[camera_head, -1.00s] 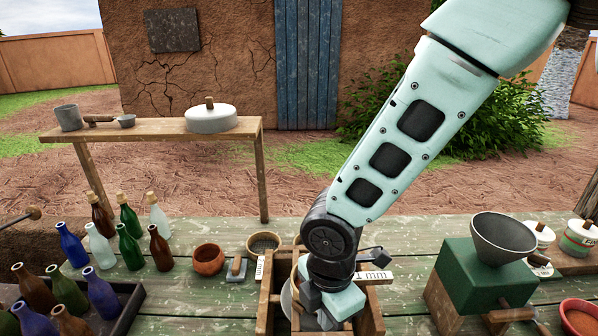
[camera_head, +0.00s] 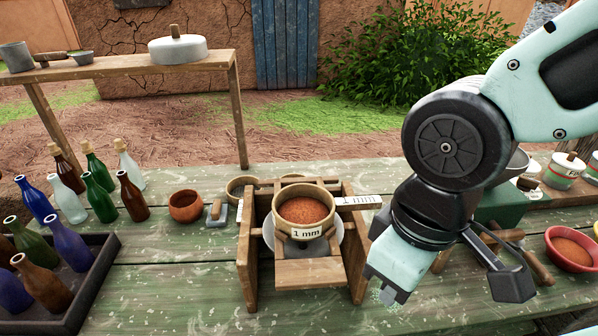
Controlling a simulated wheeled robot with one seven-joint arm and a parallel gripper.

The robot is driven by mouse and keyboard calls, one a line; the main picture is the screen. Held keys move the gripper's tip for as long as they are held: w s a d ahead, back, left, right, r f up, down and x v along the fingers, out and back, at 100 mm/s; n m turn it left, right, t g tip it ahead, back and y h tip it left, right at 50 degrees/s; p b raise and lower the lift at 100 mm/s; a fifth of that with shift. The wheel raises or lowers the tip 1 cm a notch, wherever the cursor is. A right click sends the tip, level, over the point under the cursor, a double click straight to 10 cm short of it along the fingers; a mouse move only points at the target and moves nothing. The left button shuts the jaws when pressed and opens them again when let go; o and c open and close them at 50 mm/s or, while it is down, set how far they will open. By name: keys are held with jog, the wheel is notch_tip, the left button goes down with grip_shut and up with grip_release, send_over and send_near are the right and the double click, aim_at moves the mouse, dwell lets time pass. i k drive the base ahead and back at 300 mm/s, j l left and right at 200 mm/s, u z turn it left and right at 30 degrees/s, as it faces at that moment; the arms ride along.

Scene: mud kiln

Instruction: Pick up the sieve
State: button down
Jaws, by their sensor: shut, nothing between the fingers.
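A round sieve (camera_head: 305,241) labelled "1 mm" sits in a wooden frame (camera_head: 249,262) in the middle of the table. Its rim is pale wood, and reddish-brown powder (camera_head: 306,211) lies inside it. A white rounded thing shows partly behind and below the sieve. My gripper (camera_head: 390,294) is to the right of the frame, pointing down, shut and empty. It is apart from the sieve.
A second round sieve-like ring (camera_head: 240,185) stands behind the frame, beside a reddish clay bowl (camera_head: 186,206). Several bottles (camera_head: 101,196) and a dark tray (camera_head: 96,287) are at left. A red bowl (camera_head: 571,249) and a green box (camera_head: 507,207) are at right.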

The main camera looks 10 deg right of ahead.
aim_at(301, 212)
jog(key=z, duration=0.4)
jog(key=l+z, duration=0.1)
jog(key=z, duration=0.3)
jog(key=i+z, duration=0.1)
jog(key=z, duration=0.65)
jog(key=u, duration=2)
jog(key=i+l+z, duration=0.1)
jog(key=l+z, duration=0.35)
